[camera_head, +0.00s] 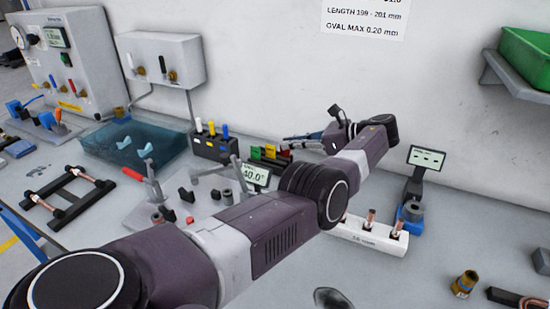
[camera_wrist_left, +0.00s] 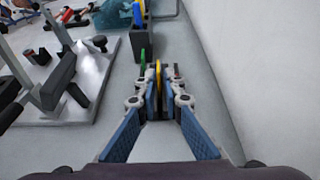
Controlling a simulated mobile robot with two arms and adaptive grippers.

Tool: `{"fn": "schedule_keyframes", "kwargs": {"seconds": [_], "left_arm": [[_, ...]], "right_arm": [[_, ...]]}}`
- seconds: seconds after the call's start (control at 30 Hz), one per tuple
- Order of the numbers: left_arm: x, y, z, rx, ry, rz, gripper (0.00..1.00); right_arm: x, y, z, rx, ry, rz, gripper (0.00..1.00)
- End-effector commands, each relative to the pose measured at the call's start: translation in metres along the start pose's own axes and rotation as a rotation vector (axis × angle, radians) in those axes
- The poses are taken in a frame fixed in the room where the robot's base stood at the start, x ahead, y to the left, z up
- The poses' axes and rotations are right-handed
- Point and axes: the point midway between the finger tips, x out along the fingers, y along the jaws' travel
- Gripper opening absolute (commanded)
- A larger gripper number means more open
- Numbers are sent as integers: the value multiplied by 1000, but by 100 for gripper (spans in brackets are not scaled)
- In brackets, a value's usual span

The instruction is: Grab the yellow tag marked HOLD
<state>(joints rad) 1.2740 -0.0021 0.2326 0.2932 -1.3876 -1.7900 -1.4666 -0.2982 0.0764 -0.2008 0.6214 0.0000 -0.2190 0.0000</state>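The yellow tag (camera_head: 270,151) stands upright in a dark rack, beside a green tag (camera_head: 256,152) and a red tag (camera_head: 285,154). Its lettering is too small to read. My left gripper (camera_head: 287,138) reaches in from the right, level with the rack top. In the left wrist view the yellow tag (camera_wrist_left: 158,72) shows edge-on, lined up between my two fingertips (camera_wrist_left: 159,88). The fingers converge to a narrow gap there; I cannot tell whether they touch the tag. The green tag (camera_wrist_left: 142,62) is just left of them. My right gripper is not in view.
A dark holder (camera_head: 212,147) with coloured handles stands left of the tags, beside a blue tray (camera_head: 130,147). A small display (camera_head: 257,175) stands in front of the rack. The wall runs close behind. A white block (camera_head: 370,238) with copper tubes is at the right.

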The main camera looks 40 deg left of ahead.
Motion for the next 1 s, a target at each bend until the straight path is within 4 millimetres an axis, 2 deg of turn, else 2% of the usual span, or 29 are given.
{"fn": "schedule_keyframes", "kwargs": {"seconds": [0.27, 0.53, 0.83, 0.9, 1.0], "left_arm": [[29, 1, 3, 0, -1, 2, 8], [68, 1, 1, 0, 0, 3, 8], [74, 0, 0, -1, -1, 0, 8], [74, 0, -1, -1, -1, 0, 1], [74, 0, -1, -1, -1, 0, 0]], "right_arm": [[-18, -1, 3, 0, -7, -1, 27], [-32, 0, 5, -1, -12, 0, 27], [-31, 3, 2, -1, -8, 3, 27], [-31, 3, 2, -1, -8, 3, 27], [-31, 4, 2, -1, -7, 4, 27]]}}
